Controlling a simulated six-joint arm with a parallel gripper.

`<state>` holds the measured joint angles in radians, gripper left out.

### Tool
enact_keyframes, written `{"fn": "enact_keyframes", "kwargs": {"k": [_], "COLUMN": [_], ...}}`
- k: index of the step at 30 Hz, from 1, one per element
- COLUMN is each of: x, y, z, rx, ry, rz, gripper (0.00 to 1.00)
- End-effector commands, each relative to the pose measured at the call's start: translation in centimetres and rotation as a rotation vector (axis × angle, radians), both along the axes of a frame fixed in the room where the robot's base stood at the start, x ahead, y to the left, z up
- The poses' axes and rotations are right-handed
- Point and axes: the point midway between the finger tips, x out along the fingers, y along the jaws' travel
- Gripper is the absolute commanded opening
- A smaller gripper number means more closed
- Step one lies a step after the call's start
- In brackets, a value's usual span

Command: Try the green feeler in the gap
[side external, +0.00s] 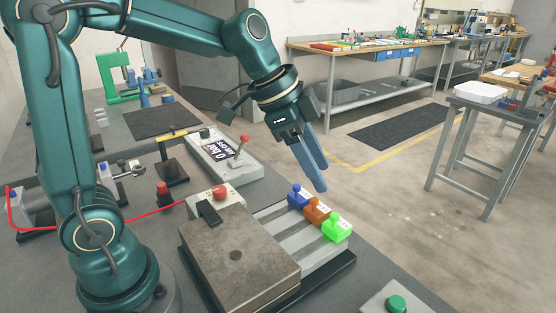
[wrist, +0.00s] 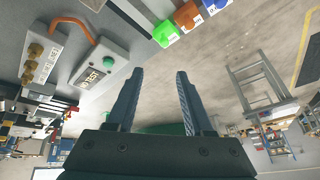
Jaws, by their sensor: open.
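The green feeler (side external: 336,227) sits at the front right end of a row on a grey slotted rack (side external: 290,236), with an orange feeler (side external: 317,209) and a blue feeler (side external: 298,196) beside it. In the wrist view the green feeler (wrist: 166,33) shows at the top, near the orange one (wrist: 189,15). My gripper (side external: 320,178) is open and empty, above and behind the row, touching none of them. Its two fingers stand apart in the wrist view (wrist: 159,73). A heavy brown-grey block (side external: 236,258) lies left of the rack. I cannot make out the gap.
A box with a red button (side external: 219,193) stands behind the block, and a lever box (side external: 224,157) is farther back. A green-button box (side external: 396,303) is at the front right; its TEST label shows in the wrist view (wrist: 95,75). The bench ends right of the rack.

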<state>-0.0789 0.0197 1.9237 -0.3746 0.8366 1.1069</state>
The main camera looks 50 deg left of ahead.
Motion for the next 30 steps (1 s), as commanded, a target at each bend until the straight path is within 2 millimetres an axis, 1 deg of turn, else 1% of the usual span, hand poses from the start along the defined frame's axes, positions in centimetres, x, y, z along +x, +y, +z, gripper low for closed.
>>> {"fn": "enact_keyframes", "kwargs": {"k": [1, 4, 6, 11, 18, 24, 30], "x": [1.0, 2.1, 2.4, 2.4, 3.1, 3.6, 3.7], "y": [0.1, 0.3, 0.5, 0.6, -0.1, -0.6, -0.6], "z": [-1.1, -2.7, -3.8, -5.4, -8.1, -9.7, -9.8], "rx": [-0.008, -0.026, -0.034, -0.039, -0.039, -0.038, -0.038], "ry": [0.027, 0.069, 0.098, 0.140, 0.144, 0.142, 0.138], "rz": [-0.010, -0.004, 0.006, 0.013, 0.014, 0.014, 0.016], "gripper": [0.52, 0.52, 0.52, 0.52, 0.52, 0.52, 0.52]}}
